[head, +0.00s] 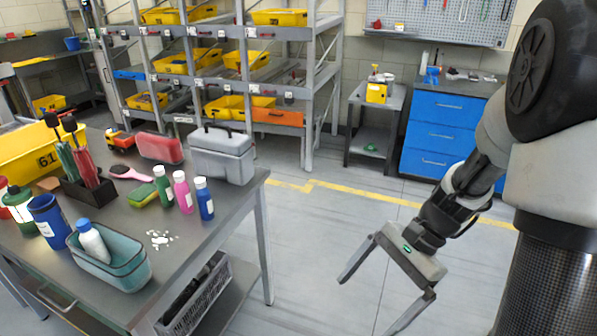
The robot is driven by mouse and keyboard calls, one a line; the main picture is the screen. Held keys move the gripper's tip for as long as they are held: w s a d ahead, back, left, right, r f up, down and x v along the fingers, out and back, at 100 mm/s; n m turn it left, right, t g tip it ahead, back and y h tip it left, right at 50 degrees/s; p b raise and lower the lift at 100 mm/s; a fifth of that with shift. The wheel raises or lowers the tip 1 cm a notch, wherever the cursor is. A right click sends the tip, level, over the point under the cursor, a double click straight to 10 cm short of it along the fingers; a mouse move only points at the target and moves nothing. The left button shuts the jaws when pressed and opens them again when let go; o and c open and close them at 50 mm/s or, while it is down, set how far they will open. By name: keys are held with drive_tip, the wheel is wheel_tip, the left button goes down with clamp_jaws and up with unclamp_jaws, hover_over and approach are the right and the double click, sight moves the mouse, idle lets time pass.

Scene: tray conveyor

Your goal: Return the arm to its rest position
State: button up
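My gripper (384,292) is in the head view, at the lower right of centre. It hangs over the open floor, to the right of the metal table. Its two fingers are spread wide, with nothing between them. The tip of the right finger is close to the bottom edge of the picture. My arm comes down to it from the upper right, bent at the elbow, and touches nothing that I can see.
The metal table (222,213) at left holds bottles, a teal bin (128,280), a grey case (222,160) and a yellow crate (22,152). Shelving (308,95), a small cart (378,135) and a blue drawer cabinet (430,135) stand behind. The floor between is clear.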

drive_tip(key=s+r+n+t+h+p, duration=0.3)
drive_tip(key=r+n+t+p, duration=0.1)
drive_tip(key=r, duration=1.1)
drive_tip(key=s+r+n+t+h+p, duration=0.3)
drive_tip(key=r+n+p, duration=0.4)
drive_tip(key=r, duration=0.9)
drive_tip(key=shift+s+d+n+t, duration=0.2)
drive_tip(key=shift+s+n+t, duration=0.1)
drive_tip(key=shift+n+t, duration=0.25)
